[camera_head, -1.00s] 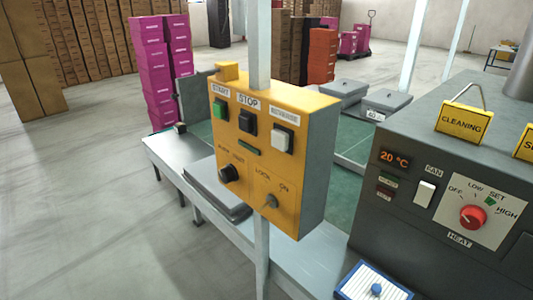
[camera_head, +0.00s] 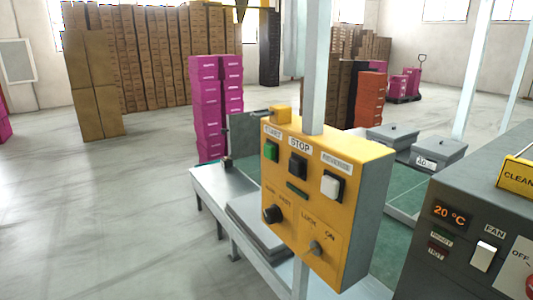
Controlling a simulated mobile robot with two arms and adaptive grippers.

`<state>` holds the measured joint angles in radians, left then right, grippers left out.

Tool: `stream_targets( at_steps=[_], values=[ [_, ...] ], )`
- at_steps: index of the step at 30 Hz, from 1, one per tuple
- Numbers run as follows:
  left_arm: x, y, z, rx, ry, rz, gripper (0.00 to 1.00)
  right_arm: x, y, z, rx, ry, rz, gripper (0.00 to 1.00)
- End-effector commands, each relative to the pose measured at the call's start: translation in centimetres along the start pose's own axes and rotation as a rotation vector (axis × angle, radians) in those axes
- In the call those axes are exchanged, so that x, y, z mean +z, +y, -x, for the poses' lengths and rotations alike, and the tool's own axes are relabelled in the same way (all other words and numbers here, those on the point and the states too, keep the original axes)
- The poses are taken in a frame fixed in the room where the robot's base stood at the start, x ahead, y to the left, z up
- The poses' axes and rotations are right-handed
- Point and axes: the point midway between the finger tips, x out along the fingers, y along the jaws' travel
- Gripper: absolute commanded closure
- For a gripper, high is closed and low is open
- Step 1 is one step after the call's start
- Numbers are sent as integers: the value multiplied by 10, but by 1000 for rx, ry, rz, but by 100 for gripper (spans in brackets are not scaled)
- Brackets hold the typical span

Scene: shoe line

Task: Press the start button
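The green start button (camera_head: 271,151) sits at the upper left of a yellow control box (camera_head: 318,214), under a white label. A black stop button (camera_head: 298,166) is to its right, and a white button (camera_head: 330,187) is further right. Below them are a black knob (camera_head: 272,214) and a small switch (camera_head: 316,247). The box is mounted on a grey post in front of the conveyor. Neither of my grippers shows in the head view, and nothing touches the buttons.
A dark grey machine (camera_head: 455,208) with a 20 °C display stands at the right. A conveyor table (camera_head: 209,184) runs behind the box, with grey lidded bins (camera_head: 437,152) beyond. Pink boxes (camera_head: 207,105) stand behind. The floor at the left is clear.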

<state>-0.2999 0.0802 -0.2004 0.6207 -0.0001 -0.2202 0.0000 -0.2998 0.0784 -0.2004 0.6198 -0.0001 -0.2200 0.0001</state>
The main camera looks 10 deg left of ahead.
Motion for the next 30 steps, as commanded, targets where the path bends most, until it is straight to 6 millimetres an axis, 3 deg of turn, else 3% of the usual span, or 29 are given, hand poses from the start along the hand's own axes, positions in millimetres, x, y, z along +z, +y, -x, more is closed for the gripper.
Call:
stream_targets(
  at_steps=[1,6,30],
  values=[
    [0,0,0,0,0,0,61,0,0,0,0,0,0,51],
    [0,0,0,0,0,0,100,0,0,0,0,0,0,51],
    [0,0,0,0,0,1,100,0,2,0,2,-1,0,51]
  ],
)
